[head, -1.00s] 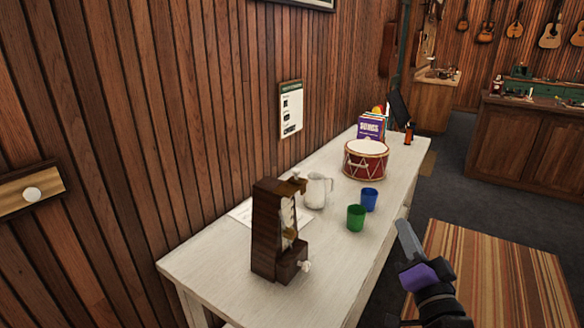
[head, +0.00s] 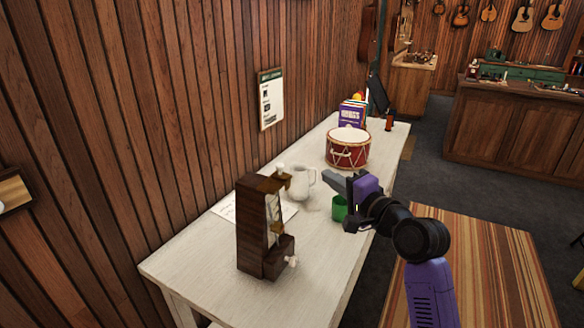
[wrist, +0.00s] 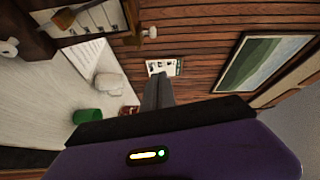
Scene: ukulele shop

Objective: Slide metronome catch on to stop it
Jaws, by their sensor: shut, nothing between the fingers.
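The metronome (head: 250,225) is a dark wooden upright case on the white table, with a brass piece at its top right side and a pale knob (head: 292,261) low on its right. Part of it shows at the upper left in the wrist view (wrist: 40,45). My gripper (head: 328,178) is shut and empty. It is held above the table to the right of the metronome, apart from it, with its fingers pointing left. In the wrist view the closed fingers (wrist: 158,90) point up the picture towards the wall.
A white pitcher (head: 300,184) stands behind the metronome, by a sheet of paper (head: 228,208). A green cup (head: 339,208) sits just below my gripper. A red drum (head: 348,150) and books (head: 351,115) stand farther back. The table's front left is clear (head: 190,262).

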